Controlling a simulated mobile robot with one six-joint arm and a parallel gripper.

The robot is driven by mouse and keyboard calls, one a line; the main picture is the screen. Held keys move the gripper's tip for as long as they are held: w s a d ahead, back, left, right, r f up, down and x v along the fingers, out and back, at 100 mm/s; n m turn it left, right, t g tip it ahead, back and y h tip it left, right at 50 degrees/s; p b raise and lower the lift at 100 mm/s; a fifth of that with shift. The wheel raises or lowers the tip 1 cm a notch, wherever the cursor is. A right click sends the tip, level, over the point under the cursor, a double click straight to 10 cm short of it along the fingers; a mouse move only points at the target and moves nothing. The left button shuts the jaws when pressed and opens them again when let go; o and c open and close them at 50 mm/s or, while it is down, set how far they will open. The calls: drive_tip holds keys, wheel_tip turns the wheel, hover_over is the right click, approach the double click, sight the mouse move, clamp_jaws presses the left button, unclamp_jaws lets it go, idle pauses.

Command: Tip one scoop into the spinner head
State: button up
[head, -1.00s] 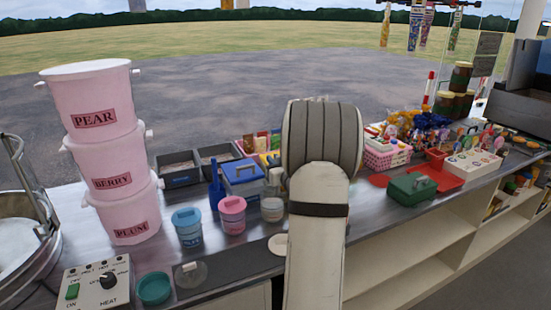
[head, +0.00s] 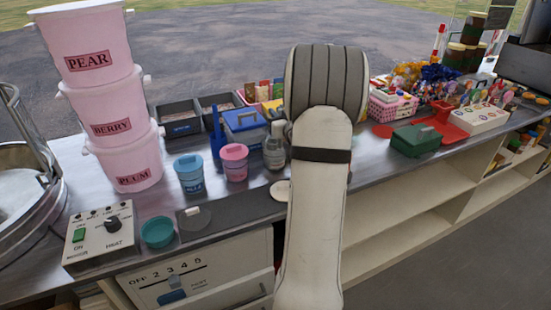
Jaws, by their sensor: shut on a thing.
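The spinner (head: 35,215) is a round metal pan at the left edge with a pale inside and a raised metal frame. Its head cannot be made out, as the pan is cut off by the picture edge. My cream padded arm (head: 312,220) rises through the middle. My gripper is hidden behind it, and so is anything it holds. No scoop can be clearly made out. A blue upright handle (head: 216,140) stands behind the lidded blue tub (head: 189,176) and the lidded pink tub (head: 235,165). A glass jar (head: 274,157) stands beside my arm.
Stacked pink buckets marked PEAR (head: 90,45), BERRY (head: 112,110) and PLUM (head: 130,165) stand right of the spinner. A control box (head: 100,238) and a teal bowl (head: 157,232) sit in front. A green box (head: 416,140) and sweets fill the right counter.

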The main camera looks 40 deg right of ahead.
drive_tip(key=shift+f+b, duration=1.7)
drive_tip(key=shift+f, duration=0.25)
drive_tip(key=shift+r, duration=0.1)
wheel_tip(320, 180, up, 10)
drive_tip(key=p, duration=0.5)
drive_tip(key=shift+f, duration=0.2)
